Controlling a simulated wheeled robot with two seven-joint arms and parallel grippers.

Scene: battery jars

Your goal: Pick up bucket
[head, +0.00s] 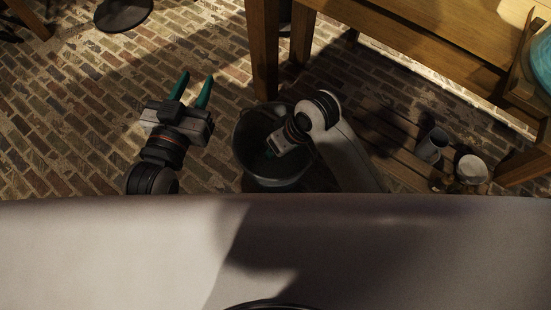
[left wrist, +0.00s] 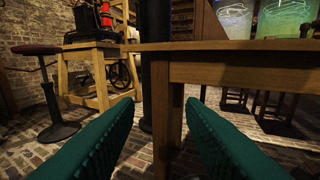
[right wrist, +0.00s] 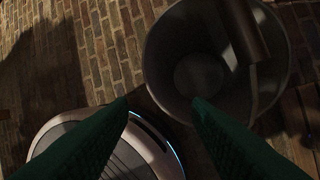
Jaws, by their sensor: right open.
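A dark grey metal bucket (head: 242,146) stands on the brick floor in front of my body in the head view. In the right wrist view the bucket (right wrist: 160,55) is at the upper right, seen from above into its hollow, with a brownish handle grip (right wrist: 244,30) across its upper part. My right gripper (head: 269,153) is over the bucket's opening in the head view, its fingertips mostly hidden. In the right wrist view its fingers are apart, the right one overlapping the bucket's near wall; contact cannot be told. My left gripper (head: 197,78) is open and empty, left of the bucket.
A wooden table (head: 400,45) stands beyond the bucket, one leg (head: 264,60) close behind it. A low slatted wooden platform (head: 385,135) at right bears a grey cup (head: 431,145) and a pale pot (head: 471,170). The brick floor (head: 75,110) at left is mostly clear.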

